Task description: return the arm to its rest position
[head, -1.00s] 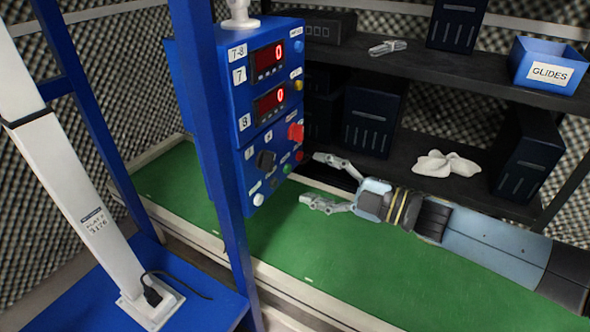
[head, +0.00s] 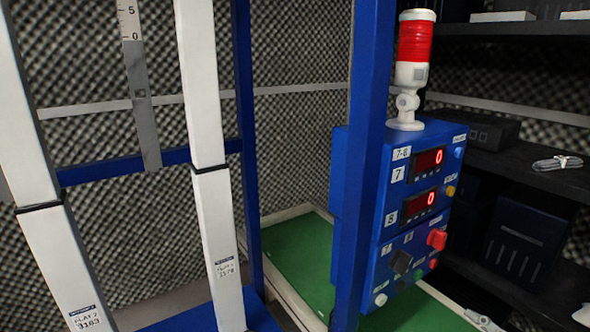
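Only the tip end of my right gripper (head: 484,320) shows, at the bottom edge of the head view, right of the blue control box. It is over or beside the right end of the visible green bench top (head: 305,262). The rest of that gripper and its arm are cut off below the picture, so I cannot see how far apart its fingers are. No held object shows at the visible tip. My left gripper is not in view.
The blue control box (head: 366,222) carries a red-and-white stack light (head: 414,55). A blue frame post (head: 362,150) stands before it. White columns (head: 205,95) stand left. Dark shelves (head: 505,165) are on the right, with a coiled cable (head: 557,163).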

